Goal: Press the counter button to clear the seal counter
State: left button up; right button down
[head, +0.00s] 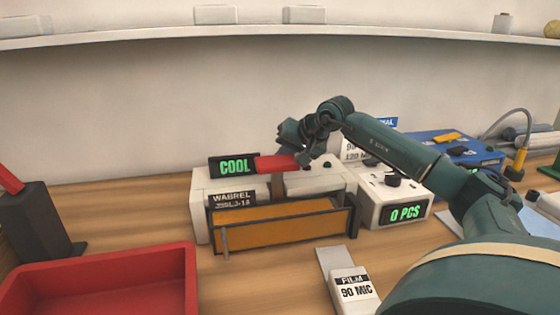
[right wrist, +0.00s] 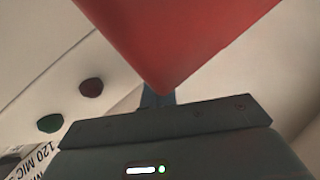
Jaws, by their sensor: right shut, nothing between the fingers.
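The white counter box (head: 395,197) stands right of the sealer; its green display (head: 405,213) reads "0 PCS". A dark round button (head: 392,181) sits on its top. My right gripper (head: 303,158) is shut and empty, left of the counter box and over the sealer (head: 225,190), beside the right end of the sealer's red bar (head: 278,163). I cannot tell whether they touch. The sealer's display (head: 235,167) reads "COOL". In the right wrist view a large red part (right wrist: 180,40) hides most of the fingers (right wrist: 158,98). My left gripper is not in view.
In the right wrist view a dark red button (right wrist: 91,87) and a green button (right wrist: 50,123) show on a pale surface. A red tray (head: 100,280) is at front left. A blue case (head: 450,145) is behind.

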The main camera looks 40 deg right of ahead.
jog(key=shift+f, duration=0.3)
jog(key=shift+r, duration=0.1)
jog(key=shift+r+p, duration=1)
jog(key=shift+r, duration=0.25)
jog(key=shift+r+p, duration=2.15)
jog(key=shift+r, duration=0.4)
